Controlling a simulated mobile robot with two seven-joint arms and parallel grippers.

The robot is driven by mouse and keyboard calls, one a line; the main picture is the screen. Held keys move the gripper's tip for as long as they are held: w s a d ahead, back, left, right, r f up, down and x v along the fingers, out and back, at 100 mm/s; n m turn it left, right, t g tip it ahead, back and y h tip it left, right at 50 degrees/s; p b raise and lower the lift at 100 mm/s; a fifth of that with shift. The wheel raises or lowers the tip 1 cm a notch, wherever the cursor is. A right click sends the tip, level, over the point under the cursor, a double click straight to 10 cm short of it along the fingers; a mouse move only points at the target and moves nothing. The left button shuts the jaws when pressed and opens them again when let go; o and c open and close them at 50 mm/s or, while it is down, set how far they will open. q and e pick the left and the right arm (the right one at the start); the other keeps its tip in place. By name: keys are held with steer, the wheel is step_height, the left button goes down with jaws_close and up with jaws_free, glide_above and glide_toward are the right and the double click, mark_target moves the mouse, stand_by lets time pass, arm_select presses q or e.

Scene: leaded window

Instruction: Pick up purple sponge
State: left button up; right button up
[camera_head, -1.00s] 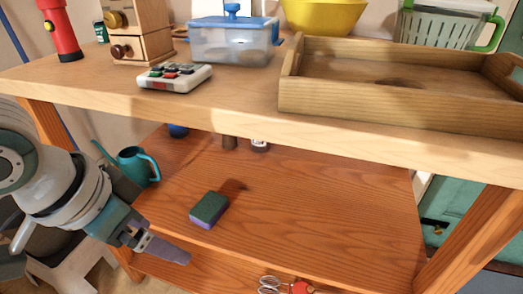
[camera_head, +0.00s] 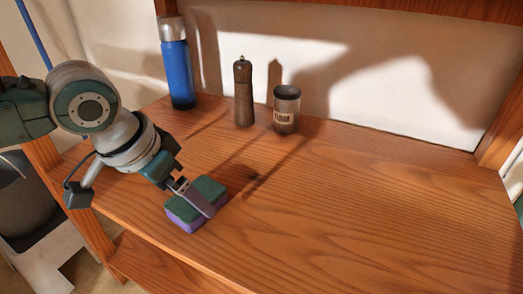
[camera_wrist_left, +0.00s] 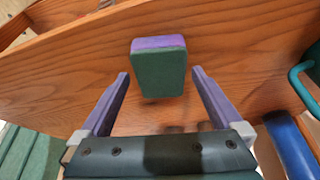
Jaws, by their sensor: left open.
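The purple sponge (camera_head: 183,217) has a dark green scouring layer on top and lies on the wooden shelf near its front left. In the left wrist view the sponge (camera_wrist_left: 158,72) lies ahead of my gripper, lined up between the two fingers. My left gripper (camera_head: 196,197) reaches in from the left, and a finger covers part of the sponge in the head view. The gripper's purple-grey fingers stand wide apart in the wrist view (camera_wrist_left: 161,74), with nothing gripped. Whether a finger touches the sponge is unclear. My right gripper is not in view.
A blue bottle (camera_head: 178,65), a brown pepper mill (camera_head: 243,92) and a flour jar (camera_head: 286,110) stand along the back of the shelf. The shelf right of the sponge is clear. A teal handle (camera_wrist_left: 303,85) shows at the wrist view's right edge.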

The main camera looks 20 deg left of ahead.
arm_select(q)
steer(key=shift+b+x, duration=0.3)
steer(key=shift+x, duration=0.65)
steer(key=shift+c, duration=0.2)
steer(key=c, duration=1.1)
